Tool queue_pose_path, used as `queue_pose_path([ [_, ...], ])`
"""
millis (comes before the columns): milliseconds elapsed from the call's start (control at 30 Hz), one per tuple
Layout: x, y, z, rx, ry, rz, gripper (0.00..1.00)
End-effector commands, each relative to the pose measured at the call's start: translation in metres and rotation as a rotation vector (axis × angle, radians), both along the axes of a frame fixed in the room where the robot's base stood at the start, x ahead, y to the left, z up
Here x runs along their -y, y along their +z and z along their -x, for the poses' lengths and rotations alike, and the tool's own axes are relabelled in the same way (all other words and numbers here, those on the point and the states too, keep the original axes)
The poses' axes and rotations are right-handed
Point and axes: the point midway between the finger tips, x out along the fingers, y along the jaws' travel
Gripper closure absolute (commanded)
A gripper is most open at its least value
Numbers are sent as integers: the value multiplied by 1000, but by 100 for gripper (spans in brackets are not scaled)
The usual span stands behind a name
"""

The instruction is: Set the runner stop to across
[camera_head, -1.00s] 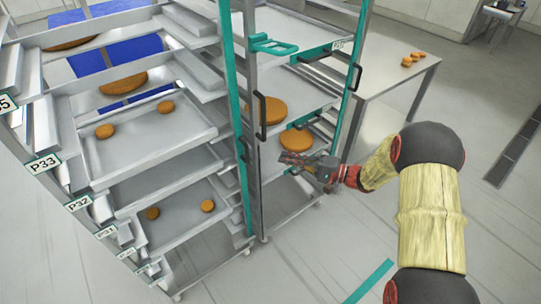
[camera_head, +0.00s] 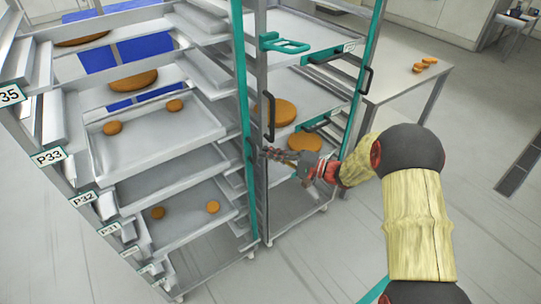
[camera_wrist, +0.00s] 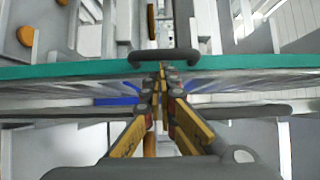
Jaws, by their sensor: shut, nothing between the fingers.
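A teal latch-like piece (camera_head: 285,43) juts out near the top of the teal-edged post (camera_head: 243,110); I cannot tell for certain whether it is the runner stop. A black handle (camera_head: 268,116) is on the upright beside that post. My gripper (camera_head: 266,153) is shut and empty, its tips by the lower end of this handle. In the wrist view, the fingertips (camera_wrist: 162,72) overlap a black handle (camera_wrist: 165,57) on a teal bar (camera_wrist: 70,70); contact cannot be told.
The rack holds several trays (camera_head: 155,140) with round orange-brown items. Another teal-edged upright (camera_head: 362,60) carries a second black handle (camera_head: 366,80). A table (camera_head: 400,82) with small brown items stands behind at the right. The floor (camera_head: 330,265) in front is clear.

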Motion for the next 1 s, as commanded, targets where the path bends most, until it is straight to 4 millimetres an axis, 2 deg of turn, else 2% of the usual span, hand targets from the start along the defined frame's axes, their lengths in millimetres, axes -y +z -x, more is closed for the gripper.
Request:
queue_pose_path([
  [167,-8,0,5,-1,2,0,100],
  [400,-53,-1,36,-1,7,0,100],
  [533,-70,-1,48,-1,4,0,100],
  [667,-76,0,51,0,1,1,100],
  [1000,-75,0,51,0,0,0,100],
])
